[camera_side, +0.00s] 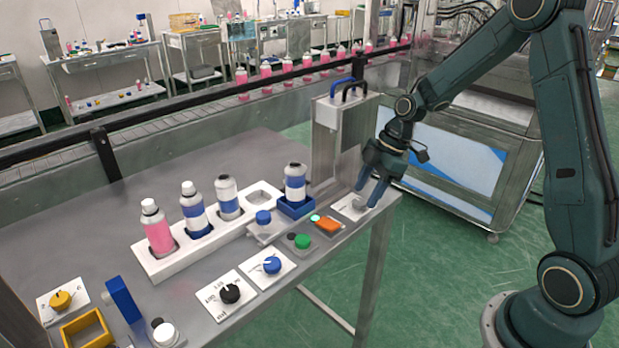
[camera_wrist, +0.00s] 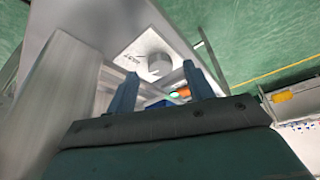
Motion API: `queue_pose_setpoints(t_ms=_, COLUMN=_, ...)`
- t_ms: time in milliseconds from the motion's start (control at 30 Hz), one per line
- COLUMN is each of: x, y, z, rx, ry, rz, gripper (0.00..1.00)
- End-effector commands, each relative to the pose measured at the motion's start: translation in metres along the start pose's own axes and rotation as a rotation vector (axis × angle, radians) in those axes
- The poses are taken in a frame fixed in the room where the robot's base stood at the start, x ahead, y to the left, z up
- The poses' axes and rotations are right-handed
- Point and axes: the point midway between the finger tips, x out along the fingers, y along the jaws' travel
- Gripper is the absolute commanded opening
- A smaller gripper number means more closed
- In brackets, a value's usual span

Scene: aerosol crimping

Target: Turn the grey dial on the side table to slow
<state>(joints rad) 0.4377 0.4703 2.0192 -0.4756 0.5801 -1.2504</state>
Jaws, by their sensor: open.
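The grey dial (camera_side: 359,205) sits on a white plate (camera_side: 343,209) at the right end of the metal table, partly behind my fingers in the side view. In the wrist view the round dial (camera_wrist: 160,65) shows on its plate (camera_wrist: 140,47), beyond and between my two blue fingers. Small dark markings show on the plate but are too small to read. My gripper (camera_side: 366,196) is open and empty, pointing down just above the dial. It also shows in the wrist view (camera_wrist: 160,71). Contact with the dial cannot be made out.
A tall grey press (camera_side: 325,150) stands close left of my gripper, with a bottle (camera_side: 295,183) in a blue holder beside it. An orange switch (camera_side: 327,225), green button (camera_side: 302,241), blue dial (camera_side: 272,265) and black dial (camera_side: 230,293) line the front edge. A white rack holds several bottles.

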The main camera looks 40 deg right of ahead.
Motion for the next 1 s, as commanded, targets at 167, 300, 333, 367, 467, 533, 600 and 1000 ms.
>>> queue_pose_setpoints(t_ms=167, x=-0.026, y=0.001, z=0.000, rx=-0.001, ry=0.000, rz=0.005, gripper=0.52)
queue_pose_setpoints(t_ms=300, x=-0.050, y=0.001, z=0.000, rx=0.000, ry=0.000, rz=0.006, gripper=0.52)
queue_pose_setpoints(t_ms=333, x=-0.055, y=0.001, z=0.000, rx=0.000, ry=0.000, rz=0.006, gripper=0.52)
queue_pose_setpoints(t_ms=367, x=-0.060, y=0.001, z=0.000, rx=0.000, ry=0.000, rz=0.005, gripper=0.52)
queue_pose_setpoints(t_ms=467, x=-0.077, y=0.001, z=0.000, rx=0.000, ry=0.000, rz=0.005, gripper=0.52)
queue_pose_setpoints(t_ms=533, x=-0.089, y=0.001, z=0.001, rx=0.000, ry=0.000, rz=0.005, gripper=0.52)
queue_pose_setpoints(t_ms=600, x=-0.098, y=0.000, z=0.001, rx=0.000, ry=-0.001, rz=0.004, gripper=0.52)
queue_pose_setpoints(t_ms=1000, x=-0.122, y=0.000, z=0.000, rx=0.000, ry=-0.001, rz=0.000, gripper=0.52)
